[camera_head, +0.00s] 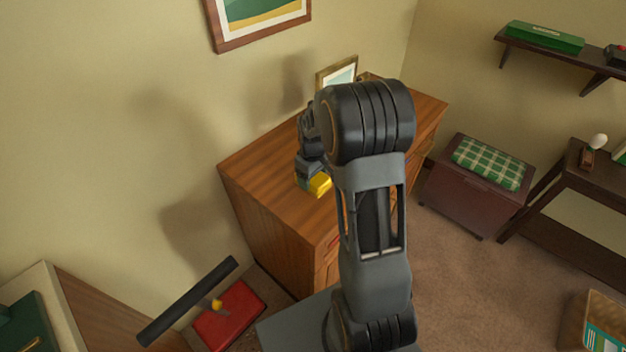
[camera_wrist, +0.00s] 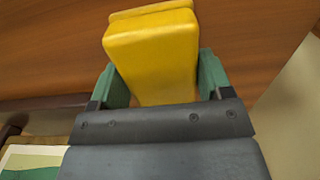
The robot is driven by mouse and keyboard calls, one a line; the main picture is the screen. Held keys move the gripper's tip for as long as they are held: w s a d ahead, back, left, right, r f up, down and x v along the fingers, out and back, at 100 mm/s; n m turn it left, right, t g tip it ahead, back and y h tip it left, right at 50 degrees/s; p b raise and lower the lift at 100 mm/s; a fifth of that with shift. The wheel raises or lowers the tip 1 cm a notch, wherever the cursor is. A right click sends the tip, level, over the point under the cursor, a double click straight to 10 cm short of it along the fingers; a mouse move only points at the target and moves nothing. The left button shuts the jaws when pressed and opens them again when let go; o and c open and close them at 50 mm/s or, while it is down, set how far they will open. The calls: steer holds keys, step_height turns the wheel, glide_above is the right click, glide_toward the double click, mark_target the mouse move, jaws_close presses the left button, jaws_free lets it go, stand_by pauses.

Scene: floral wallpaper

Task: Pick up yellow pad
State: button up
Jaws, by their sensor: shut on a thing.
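The yellow pad (camera_wrist: 152,58) is a thick yellow block between the two green fingers of my gripper (camera_wrist: 160,82) in the wrist view. My gripper is shut on it. In the head view the yellow pad (camera_head: 318,184) shows just below my gripper (camera_head: 309,176), over the left part of the wooden dresser top (camera_head: 262,160). My arm hides part of the dresser. I cannot tell whether the pad touches the dresser top.
A framed picture (camera_head: 337,74) stands at the back of the dresser. A red box (camera_head: 228,318) is low at the left. A chest with a green checked cushion (camera_head: 488,163) stands to the right. The carpet (camera_head: 465,265) is clear in the middle right.

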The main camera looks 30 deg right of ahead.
steer(key=shift+c, duration=1.3)
steer(key=shift+r, duration=0.15)
steer(key=shift+r, duration=0.3)
step_height(320, 180, up, 2)
steer(key=shift+r, duration=0.1)
steer(key=s+r, duration=0.3)
steer(key=r, duration=0.1)
steer(key=s+r, duration=0.2)
steer(key=shift+s+a+r, duration=0.3)
steer(key=shift+s+a, duration=0.05)
steer(key=s+a+r, duration=0.1)
steer(key=s+r, duration=0.2)
steer(key=s, duration=0.5)
steer(key=shift+r, duration=0.2)
steer(key=shift+s, duration=0.1)
